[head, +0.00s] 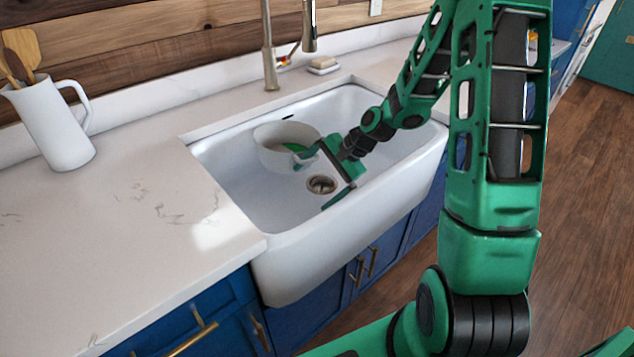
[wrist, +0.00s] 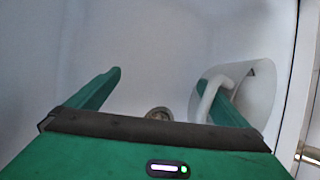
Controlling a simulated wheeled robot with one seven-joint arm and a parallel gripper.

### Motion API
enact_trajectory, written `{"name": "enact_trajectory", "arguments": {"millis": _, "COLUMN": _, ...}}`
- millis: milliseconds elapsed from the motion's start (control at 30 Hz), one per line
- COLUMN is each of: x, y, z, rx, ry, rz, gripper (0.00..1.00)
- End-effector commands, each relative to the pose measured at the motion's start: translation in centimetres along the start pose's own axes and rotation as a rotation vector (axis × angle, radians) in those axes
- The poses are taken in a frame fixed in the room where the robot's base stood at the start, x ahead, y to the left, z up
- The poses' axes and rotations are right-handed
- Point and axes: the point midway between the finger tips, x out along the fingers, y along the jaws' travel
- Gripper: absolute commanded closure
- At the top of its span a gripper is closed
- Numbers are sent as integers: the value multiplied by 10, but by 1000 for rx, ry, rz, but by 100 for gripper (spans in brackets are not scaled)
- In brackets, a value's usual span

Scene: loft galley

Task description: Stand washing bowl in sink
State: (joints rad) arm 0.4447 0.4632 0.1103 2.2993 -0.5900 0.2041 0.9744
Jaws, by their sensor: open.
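The washing bowl (head: 270,153) is pale and round, and stands in the white sink (head: 250,205) towards the back left of the basin. In the wrist view the bowl (wrist: 258,98) is at the right with a curved white handle (wrist: 207,103). One finger of my gripper (wrist: 160,77) overlaps the bowl and handle; I cannot tell whether it touches. The other finger is clear. Green shows within the bowl's mouth in the head view.
The drain (head: 322,184) lies near the fingers. The basin walls surround my gripper, and a brass tap (head: 268,50) rises behind the sink. A white jug (head: 52,125) with wooden utensils stands on the left counter (head: 130,245), which is otherwise clear. Soap (head: 323,64) sits behind.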

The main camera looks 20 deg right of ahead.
Motion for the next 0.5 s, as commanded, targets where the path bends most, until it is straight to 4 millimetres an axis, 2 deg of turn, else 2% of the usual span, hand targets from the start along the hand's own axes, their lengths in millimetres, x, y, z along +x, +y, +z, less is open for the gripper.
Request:
{"name": "enact_trajectory", "arguments": {"millis": 167, "x": -23, "y": -2, "z": -2, "rx": -1, "ry": 5, "rz": -4, "gripper": 0}}
{"name": "enact_trajectory", "arguments": {"millis": 500, "x": -83, "y": -4, "z": -3, "rx": -1, "ry": 4, "rz": -2, "gripper": 0}}
